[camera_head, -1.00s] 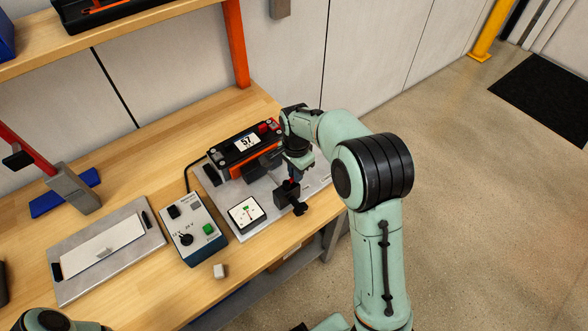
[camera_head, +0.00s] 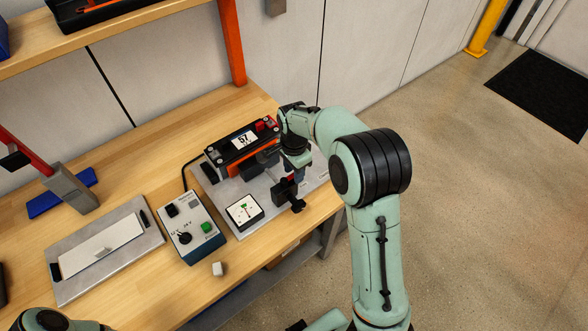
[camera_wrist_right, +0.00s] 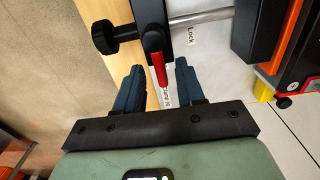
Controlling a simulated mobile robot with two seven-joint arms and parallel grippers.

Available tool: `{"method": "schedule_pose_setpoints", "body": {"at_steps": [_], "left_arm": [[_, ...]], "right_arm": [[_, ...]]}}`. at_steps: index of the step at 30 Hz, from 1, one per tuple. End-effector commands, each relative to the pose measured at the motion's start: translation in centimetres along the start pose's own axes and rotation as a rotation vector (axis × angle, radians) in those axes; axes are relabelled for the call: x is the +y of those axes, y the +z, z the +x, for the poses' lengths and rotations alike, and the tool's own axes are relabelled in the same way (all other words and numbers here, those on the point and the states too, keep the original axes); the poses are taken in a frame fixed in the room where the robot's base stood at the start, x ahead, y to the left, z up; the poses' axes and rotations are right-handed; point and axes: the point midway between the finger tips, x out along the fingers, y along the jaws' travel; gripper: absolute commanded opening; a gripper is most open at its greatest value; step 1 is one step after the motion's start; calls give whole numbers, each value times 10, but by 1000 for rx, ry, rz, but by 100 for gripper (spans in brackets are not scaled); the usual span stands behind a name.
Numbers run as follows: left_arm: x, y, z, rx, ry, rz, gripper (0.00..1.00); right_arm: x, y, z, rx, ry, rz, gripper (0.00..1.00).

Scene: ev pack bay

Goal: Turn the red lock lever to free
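The red lock lever (camera_wrist_right: 157,55) shows in the right wrist view on a dark block with a black knob (camera_wrist_right: 104,38), beside a "Lock" label. My right gripper (camera_wrist_right: 160,75) is open. Its two dark fingers stand apart, one on each side of the lever's red end, with a visible gap on both sides. In the head view my right gripper (camera_head: 291,172) is over the black lock block (camera_head: 282,191) at the plate's front right and hides most of the lever. Of my left arm only a part shows at the bottom left; its gripper is out of view.
A small gauge (camera_head: 244,211) and a control box (camera_head: 191,226) are to the left. A small white block (camera_head: 218,269) lies near the bench's front edge.

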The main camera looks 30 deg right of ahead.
Motion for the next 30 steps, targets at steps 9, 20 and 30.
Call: {"method": "schedule_pose_setpoints", "body": {"at_steps": [9,20,30], "left_arm": [[1,-2,-2,2,1,1,50],[9,-10,-15,13,5,5,50],[12,-14,-20,19,7,7,50]], "right_arm": [[-1,0,-16,-1,-4,-2,38],[-2,0,-95,0,-7,-2,38],[0,0,-133,1,-2,0,38]]}}
